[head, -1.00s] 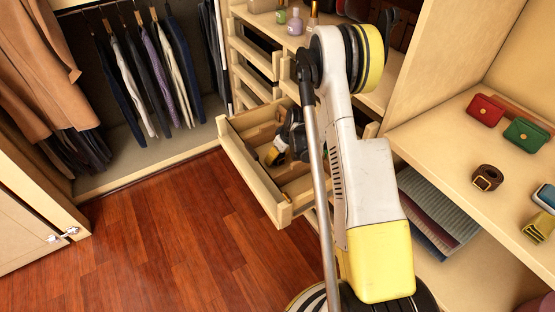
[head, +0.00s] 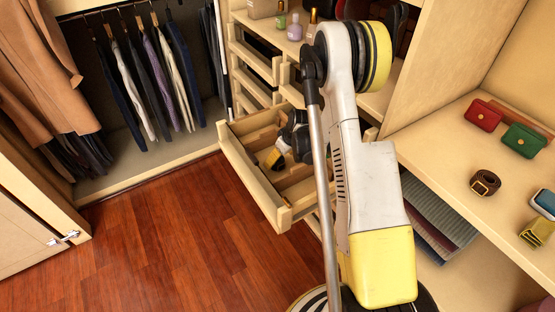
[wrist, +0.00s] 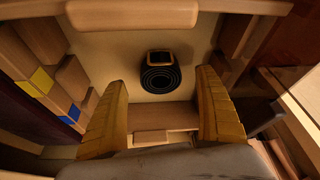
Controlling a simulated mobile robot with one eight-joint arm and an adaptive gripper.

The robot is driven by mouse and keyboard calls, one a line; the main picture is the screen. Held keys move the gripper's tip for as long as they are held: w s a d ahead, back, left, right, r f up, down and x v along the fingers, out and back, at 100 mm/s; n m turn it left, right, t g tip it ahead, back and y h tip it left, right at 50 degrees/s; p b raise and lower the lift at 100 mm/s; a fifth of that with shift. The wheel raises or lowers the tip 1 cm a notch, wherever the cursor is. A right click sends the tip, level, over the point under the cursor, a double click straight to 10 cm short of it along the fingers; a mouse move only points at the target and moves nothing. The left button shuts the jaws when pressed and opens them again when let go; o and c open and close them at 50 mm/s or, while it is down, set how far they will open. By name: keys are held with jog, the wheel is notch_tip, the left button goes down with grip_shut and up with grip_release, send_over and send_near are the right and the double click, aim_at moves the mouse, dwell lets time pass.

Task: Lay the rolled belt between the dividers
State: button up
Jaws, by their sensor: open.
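A dark rolled belt (wrist: 160,79) with a gold-coloured buckle lies on the pale drawer floor in the wrist view, beyond my fingertips. My gripper (wrist: 162,84) is open, with its yellowish fingers to the left and right of the belt and a gap on both sides. In the head view my gripper (head: 280,157) is down in the open drawer (head: 256,187), partly hidden by my arm. Wooden dividers (wrist: 166,117) cross the drawer, and more wooden pieces stand along the left side in the wrist view. I cannot make out the rolled belt inside the drawer in the head view.
A brown rolled belt (head: 485,183), a red purse (head: 484,116) and a green purse (head: 523,140) rest on the right shelf. Bottles (head: 295,27) stand above the drawer. Hanging clothes (head: 150,80) fill the left. The wooden floor (head: 170,240) is clear.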

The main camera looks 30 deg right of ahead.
jog(key=s+a+r+p, duration=0.1)
jog(key=s+a+r, duration=0.2)
jog(key=r, duration=0.6)
jog(key=s+a+r+m+t+p, duration=0.1)
jog(key=s+a+r, duration=0.3)
jog(key=r, duration=0.5)
jog(key=s+a+r+p, duration=0.1)
jog(key=s+a+r, duration=0.2)
jog(key=r, duration=0.7)
jog(key=s+a+r+t, duration=0.1)
jog(key=s+a+r, duration=0.2)
jog(key=s, duration=0.5)
jog(key=s+a+r+m+t+h, duration=0.1)
jog(key=s+a+r, duration=0.2)
jog(key=s+a, duration=0.2)
jog(key=s, duration=0.3)
jog(key=shift+a+m, duration=0.25)
jog(key=shift+m, duration=0.05)
jog(key=shift+r, duration=0.1)
jog(key=shift+c, duration=0.2)
